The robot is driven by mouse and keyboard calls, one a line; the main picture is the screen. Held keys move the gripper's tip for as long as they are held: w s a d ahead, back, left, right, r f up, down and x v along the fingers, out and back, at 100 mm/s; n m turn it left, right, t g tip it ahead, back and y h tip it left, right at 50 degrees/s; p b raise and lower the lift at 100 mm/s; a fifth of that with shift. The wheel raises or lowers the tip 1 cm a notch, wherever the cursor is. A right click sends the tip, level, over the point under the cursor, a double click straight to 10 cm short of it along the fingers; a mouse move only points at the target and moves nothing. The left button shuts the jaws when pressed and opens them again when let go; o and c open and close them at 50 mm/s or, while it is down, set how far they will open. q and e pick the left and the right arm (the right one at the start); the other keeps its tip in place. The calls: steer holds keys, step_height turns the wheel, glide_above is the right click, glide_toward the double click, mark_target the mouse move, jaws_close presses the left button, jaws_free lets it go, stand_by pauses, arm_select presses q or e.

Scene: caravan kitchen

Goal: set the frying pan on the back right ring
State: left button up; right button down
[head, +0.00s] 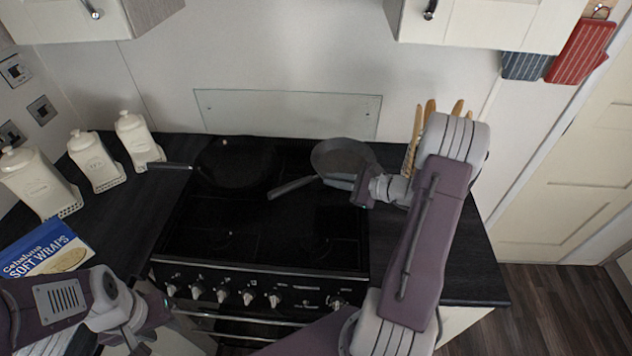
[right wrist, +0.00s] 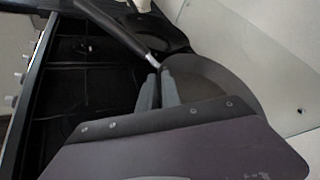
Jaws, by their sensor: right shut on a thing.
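A grey frying pan (head: 343,157) is over the back right corner of the black hob (head: 265,225), its handle pointing to the front left. It also shows in the right wrist view (right wrist: 208,85). My right gripper (head: 330,179) is shut on the pan near where the handle joins it; the fingers also show in the right wrist view (right wrist: 160,80). The pan covers the back right ring. I cannot tell whether it touches the hob. My left gripper (head: 158,312) is low at the left, away from the pan; its fingers are not clear.
A black pan (head: 235,163) stands on the back left, its handle over the left worktop. White canisters (head: 139,138) and a soft wraps packet (head: 45,253) are on the left. Wooden utensils (head: 430,108) stand behind my right arm. A glass splashback (head: 290,112) is behind the hob. The front rings are clear.

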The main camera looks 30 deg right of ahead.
steer(key=w+a+f, duration=0.1)
steer(key=w+f, duration=0.2)
steer(key=w+a+f+p, duration=0.1)
steer(key=w+f, duration=0.2)
steer(key=w+a+f+p, duration=0.1)
steer(key=w+a+f, duration=0.1)
steer(key=w+f, duration=0.1)
steer(key=shift+f, duration=0.15)
steer(key=shift+d+f, duration=0.15)
steer(key=shift+f, duration=0.1)
steer(key=c, duration=1.5)
jaws_free()
steer(key=shift+s, duration=0.1)
steer(key=shift+c, duration=0.2)
